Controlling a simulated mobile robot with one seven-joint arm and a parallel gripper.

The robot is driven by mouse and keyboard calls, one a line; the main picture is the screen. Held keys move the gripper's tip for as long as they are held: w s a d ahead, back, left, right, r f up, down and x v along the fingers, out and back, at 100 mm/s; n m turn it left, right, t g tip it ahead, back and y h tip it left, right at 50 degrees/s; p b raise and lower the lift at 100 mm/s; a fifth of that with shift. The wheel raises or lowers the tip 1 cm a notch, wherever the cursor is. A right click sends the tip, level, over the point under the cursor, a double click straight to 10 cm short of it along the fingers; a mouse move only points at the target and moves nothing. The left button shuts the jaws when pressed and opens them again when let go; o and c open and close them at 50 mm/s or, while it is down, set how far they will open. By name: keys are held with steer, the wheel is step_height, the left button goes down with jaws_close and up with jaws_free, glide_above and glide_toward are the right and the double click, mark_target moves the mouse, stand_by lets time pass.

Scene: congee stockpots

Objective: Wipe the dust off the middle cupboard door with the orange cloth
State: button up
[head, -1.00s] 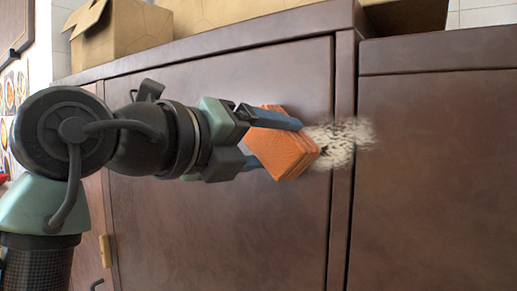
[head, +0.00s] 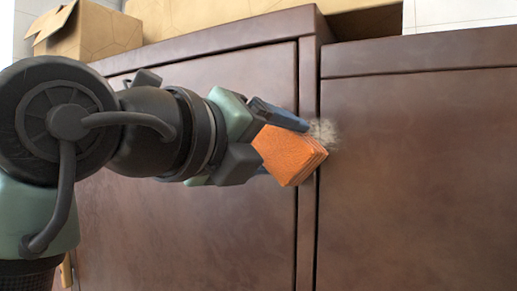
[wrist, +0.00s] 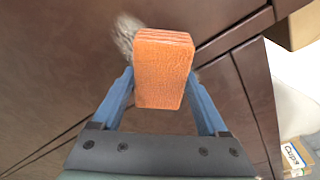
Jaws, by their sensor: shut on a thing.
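The folded orange cloth (head: 286,156) is held between the blue fingers of my gripper (head: 283,148), by the cupboard front. The cloth also shows in the wrist view (wrist: 162,70), with a finger on each side. A pale grey dust patch (head: 325,130) shows just past the cloth's upper right corner, at the seam between two brown doors. In the wrist view the dust (wrist: 126,34) lies beside the cloth's upper left. Part of the patch is hidden behind the cloth. I cannot tell whether the cloth touches the surface.
One brown door (head: 232,225) lies behind my gripper; another brown panel (head: 420,180) is to the right, bare. Cardboard boxes (head: 95,32) stand on the cupboard top. A box with lettering (wrist: 295,155) shows at the lower right of the wrist view.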

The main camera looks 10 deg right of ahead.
steer(key=shift+s+d+b, duration=0.25)
steer(key=shift+s+d, duration=0.45)
steer(key=shift+d, duration=0.3)
steer(key=shift+s+d+b, duration=0.3)
steer(key=shift+s+d, duration=0.45)
steer(key=shift+d, duration=0.2)
steer(key=shift+s+d+b, duration=0.25)
steer(key=shift+s+d, duration=0.45)
steer(key=shift+d, duration=0.3)
steer(key=w+a+p, duration=0.4)
steer(key=w+a, duration=0.4)
steer(key=a, duration=0.4)
steer(key=shift+w, duration=0.35)
steer(key=shift+s+d+f+b+v, duration=0.1)
steer(key=shift+b+v, duration=0.3)
steer(key=shift+v, duration=0.6)
steer(key=shift+s+d+f+b+v, duration=0.1)
steer(key=shift+b+v, duration=0.25)
steer(key=shift+v, duration=0.6)
steer(key=shift+s+d+f+b+v, duration=0.15)
steer(key=shift+b+v, duration=0.25)
steer(key=shift+v, duration=0.6)
steer(key=shift+a, duration=0.15)
steer(key=v, duration=0.2)
steer(key=shift+s+a+f+b, duration=0.1)
steer(key=shift+s+b, duration=0.25)
steer(key=shift+s, duration=0.05)
